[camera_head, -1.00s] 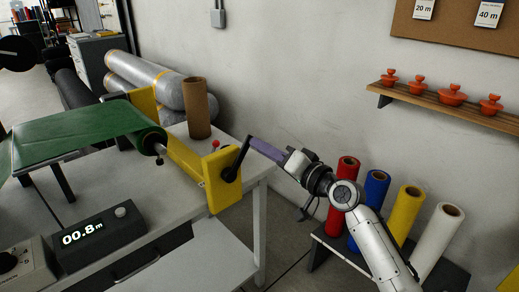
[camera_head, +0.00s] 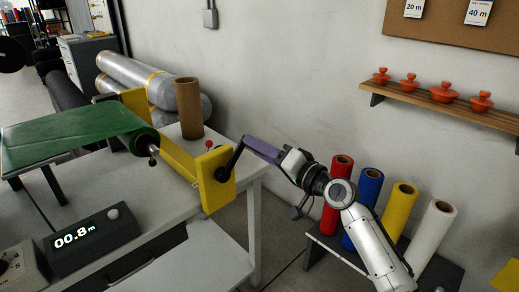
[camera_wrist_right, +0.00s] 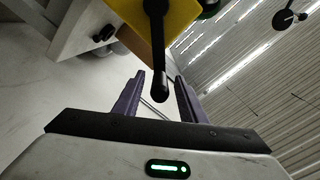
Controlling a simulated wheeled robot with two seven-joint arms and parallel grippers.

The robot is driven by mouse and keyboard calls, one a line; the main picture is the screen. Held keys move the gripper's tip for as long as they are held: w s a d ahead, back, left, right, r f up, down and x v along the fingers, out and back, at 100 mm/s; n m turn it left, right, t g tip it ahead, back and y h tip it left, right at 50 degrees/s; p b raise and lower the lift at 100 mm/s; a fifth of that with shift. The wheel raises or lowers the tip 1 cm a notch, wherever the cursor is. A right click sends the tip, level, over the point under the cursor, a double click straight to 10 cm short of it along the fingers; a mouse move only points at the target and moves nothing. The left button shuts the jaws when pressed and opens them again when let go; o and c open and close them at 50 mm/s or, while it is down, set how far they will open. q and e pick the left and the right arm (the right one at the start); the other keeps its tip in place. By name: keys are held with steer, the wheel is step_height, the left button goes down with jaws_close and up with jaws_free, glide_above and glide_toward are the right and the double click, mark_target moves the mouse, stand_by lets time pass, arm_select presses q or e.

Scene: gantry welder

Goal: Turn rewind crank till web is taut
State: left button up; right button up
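The rewind crank (camera_head: 231,160) is a black arm on the outer face of a yellow end plate (camera_head: 214,184) at the table's right end. It points up and to the right. A green web (camera_head: 70,138) runs from the left onto a green roll (camera_head: 143,141); I cannot tell how tight it is. My right gripper (camera_head: 250,143) has purple fingers reaching to the crank's upper end. In the wrist view, its fingers (camera_wrist_right: 158,88) stand apart with the black crank handle (camera_wrist_right: 161,84) between them and gaps on both sides. My left gripper is not in view.
A display box (camera_head: 90,240) reading 00.8 m sits on the white table (camera_head: 150,215). A brown tube (camera_head: 188,108) stands behind the yellow frame. A wall shelf (camera_head: 450,105) holds orange knobbed pieces.

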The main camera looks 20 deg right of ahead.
steer(key=shift+s, duration=0.1)
steer(key=v, duration=1)
steer(key=shift+b, duration=0.45)
steer(key=s+a+f+n+g+h, duration=0.2)
steer(key=s+f, duration=0.3)
steer(key=f, duration=0.6)
steer(key=s+a+f+n+g+h, duration=0.15)
steer(key=s+f, duration=0.35)
steer(key=f, duration=0.7)
steer(key=s+a+f+n+g, duration=0.2)
steer(key=s+f, duration=0.4)
steer(key=s, duration=0.3)
steer(key=s+a+f+n+g+h, duration=0.1)
steer(key=s+a+f+n+g, duration=0.1)
steer(key=s+a+f, duration=0.2)
steer(key=s+f, duration=0.3)
steer(key=s, duration=0.2)
steer(key=shift+f+n, duration=0.25)
steer(key=shift+n, duration=0.1)
steer(key=shift+h, duration=0.25)
steer(key=shift+c, duration=0.9)
steer(key=shift+w+a, duration=0.1)
